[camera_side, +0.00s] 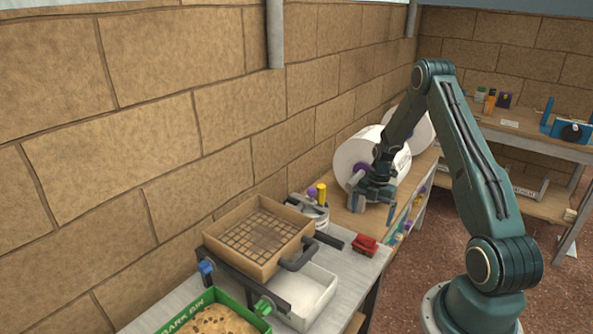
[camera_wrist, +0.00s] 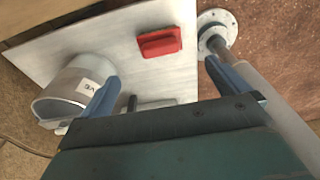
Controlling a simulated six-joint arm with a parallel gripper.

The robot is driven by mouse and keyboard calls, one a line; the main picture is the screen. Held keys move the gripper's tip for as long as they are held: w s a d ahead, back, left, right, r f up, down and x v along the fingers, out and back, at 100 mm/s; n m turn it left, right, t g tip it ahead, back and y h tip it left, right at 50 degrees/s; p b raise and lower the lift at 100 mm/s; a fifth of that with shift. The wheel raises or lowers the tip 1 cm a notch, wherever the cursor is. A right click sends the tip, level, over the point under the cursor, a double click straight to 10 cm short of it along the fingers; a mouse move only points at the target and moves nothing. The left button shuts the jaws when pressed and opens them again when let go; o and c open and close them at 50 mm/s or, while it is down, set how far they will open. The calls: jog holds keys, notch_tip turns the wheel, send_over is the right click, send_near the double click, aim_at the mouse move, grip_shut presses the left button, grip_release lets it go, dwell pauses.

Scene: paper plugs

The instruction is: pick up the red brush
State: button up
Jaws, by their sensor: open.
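The red brush (camera_side: 365,244) lies on the light worktop near its right edge, below and slightly left of my gripper in the side view. In the wrist view the red brush (camera_wrist: 160,42) shows as a red block with a raised middle, beyond my fingertips. My gripper (camera_side: 374,208) is open and empty, pointing down in front of a big white roll. In the wrist view my gripper (camera_wrist: 164,80) has its two blue fingers spread wide, with the brush between their lines but apart from both.
A wooden frame with a mesh (camera_side: 258,213), a white tray (camera_side: 329,277) and a green bark bin (camera_side: 218,296) crowd the worktop. A white roll (camera_side: 350,155) stands behind my gripper. The worktop around the brush is mostly clear.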

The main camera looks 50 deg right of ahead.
aim_at(366, 237)
jog(key=shift+a+f, duration=0.2)
jog(key=shift+f, duration=1.2)
jog(key=shift+a+f, duration=0.15)
jog(key=shift+f, duration=1.2)
jog(key=shift+f, duration=0.1)
jog(key=shift+a+f, duration=0.2)
jog(key=shift+f, duration=1.05)
jog(key=shift+a+f, duration=0.15)
jog(key=shift+f, duration=1.05)
jog(key=c, duration=1)
jog(key=shift+c, duration=0.2)
jog(key=shift+r, duration=0.15)
notch_tip(366, 237, up, 20)
